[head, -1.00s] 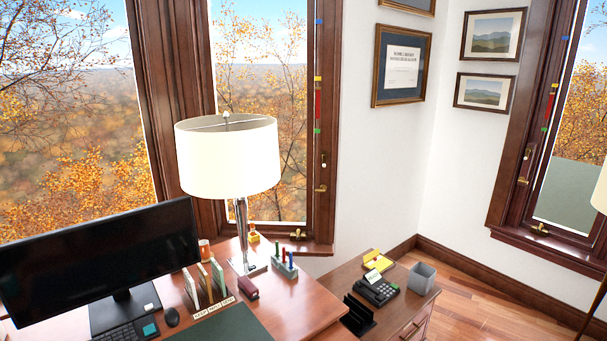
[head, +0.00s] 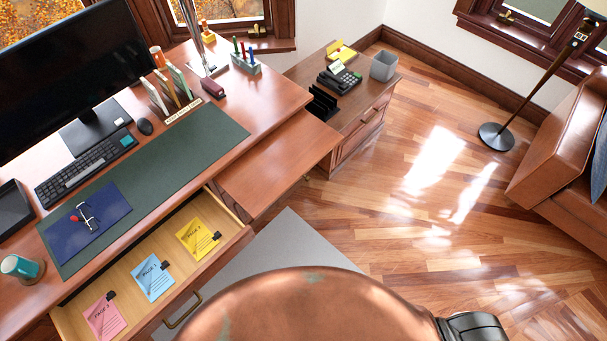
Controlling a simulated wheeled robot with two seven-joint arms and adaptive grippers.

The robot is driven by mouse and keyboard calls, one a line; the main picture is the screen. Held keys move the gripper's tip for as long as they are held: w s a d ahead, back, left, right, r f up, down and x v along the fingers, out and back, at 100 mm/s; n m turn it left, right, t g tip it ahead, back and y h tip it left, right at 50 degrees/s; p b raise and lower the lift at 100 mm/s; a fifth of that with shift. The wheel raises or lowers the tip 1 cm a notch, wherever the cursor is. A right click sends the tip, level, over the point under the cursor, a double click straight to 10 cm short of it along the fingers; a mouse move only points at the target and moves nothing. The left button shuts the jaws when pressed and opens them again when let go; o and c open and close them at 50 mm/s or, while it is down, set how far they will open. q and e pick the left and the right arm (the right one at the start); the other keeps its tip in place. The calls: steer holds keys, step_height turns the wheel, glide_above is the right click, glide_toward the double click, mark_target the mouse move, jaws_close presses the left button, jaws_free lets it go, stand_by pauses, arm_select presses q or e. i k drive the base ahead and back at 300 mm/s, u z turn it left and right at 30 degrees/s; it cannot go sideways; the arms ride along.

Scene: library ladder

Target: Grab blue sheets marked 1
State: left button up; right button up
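The blue sheets (head: 153,278) lie in the open desk drawer (head: 138,262), between pink sheets (head: 104,318) on the left and yellow sheets (head: 197,238) on the right. Each set has a dark clip at a corner. The blue set's heading looks like "PAGE 1", though the print is small. Neither gripper shows in the head view. Only a copper-coloured part of my body and a dark piece beside it fill the bottom middle.
A dark blue folder with glasses on it (head: 87,217) lies on the green desk mat (head: 190,150). A teal mug (head: 22,268) stands at the left edge. A pull-out board (head: 275,160) juts out right of the drawer. Open wooden floor lies right.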

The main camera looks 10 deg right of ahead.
mark_target(154, 279)
steer(key=u, duration=1.75)
